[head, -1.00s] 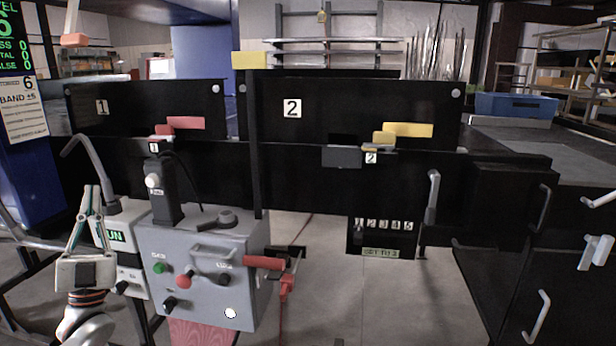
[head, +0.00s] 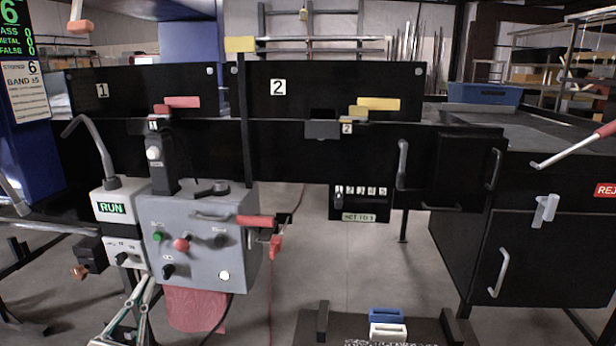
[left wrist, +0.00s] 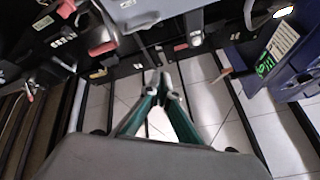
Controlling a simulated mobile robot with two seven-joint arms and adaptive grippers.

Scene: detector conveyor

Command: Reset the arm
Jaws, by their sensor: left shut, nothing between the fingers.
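My left gripper (head: 147,284) is at the lower left of the head view, cut off by the bottom edge, in front of the grey control box (head: 190,262). In the left wrist view its fingers (left wrist: 160,82) meet at the tips with nothing between them. They hang clear above the tiled floor. My right gripper is in no frame.
The control box carries buttons, a knob and a red-handled lever (head: 255,221). A RUN display (head: 111,208) stands beside it. Black panels 1 and 2 stand behind. A dark tray (head: 322,338) with blue (head: 386,314) and white (head: 388,330) blocks lies at bottom centre.

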